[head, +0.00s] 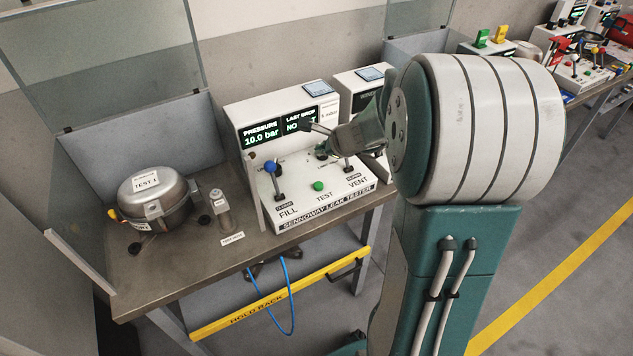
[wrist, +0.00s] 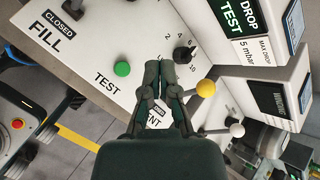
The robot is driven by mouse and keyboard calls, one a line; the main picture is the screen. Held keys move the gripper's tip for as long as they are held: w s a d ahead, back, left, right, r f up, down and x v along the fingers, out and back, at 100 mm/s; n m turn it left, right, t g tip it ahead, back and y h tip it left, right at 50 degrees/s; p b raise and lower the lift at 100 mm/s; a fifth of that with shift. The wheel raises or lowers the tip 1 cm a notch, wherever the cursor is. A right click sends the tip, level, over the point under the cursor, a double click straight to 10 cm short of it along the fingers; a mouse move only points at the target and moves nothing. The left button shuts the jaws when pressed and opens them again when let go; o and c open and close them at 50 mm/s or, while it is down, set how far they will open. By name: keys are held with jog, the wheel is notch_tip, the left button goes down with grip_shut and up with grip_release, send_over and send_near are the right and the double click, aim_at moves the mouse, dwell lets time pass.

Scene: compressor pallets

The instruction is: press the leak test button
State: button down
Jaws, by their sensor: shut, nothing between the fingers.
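The leak tester (head: 308,205) is a white console on the bench. Its green TEST button (head: 319,186) sits low on the sloped panel, between the FILL and VENT labels. The button also shows clear in the wrist view (wrist: 122,68). My gripper (head: 308,127) is shut and empty above the panel, in front of the displays. In the wrist view its closed fingertips (wrist: 158,63) appear just right of the button, apart from it. The displays (head: 262,136) read pressure 10.0 bar, and a partly hidden last drop reading.
A blue-ball FILL lever (head: 270,166) stands left of the button. A yellow-ball lever (wrist: 206,88) and black dial knob (wrist: 184,53) are close right of my fingers. A metal tank (head: 154,196) stands on the bench, left of a small metal fitting (head: 220,211).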

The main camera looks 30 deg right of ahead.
aim_at(316, 182)
jog(key=shift+a+f, duration=0.1)
jog(key=shift+f, duration=4.35)
jog(key=shift+f, duration=0.3)
jog(key=shift+f, duration=0.55)
jog(key=shift+r, duration=1)
jog(key=shift+r, duration=0.1)
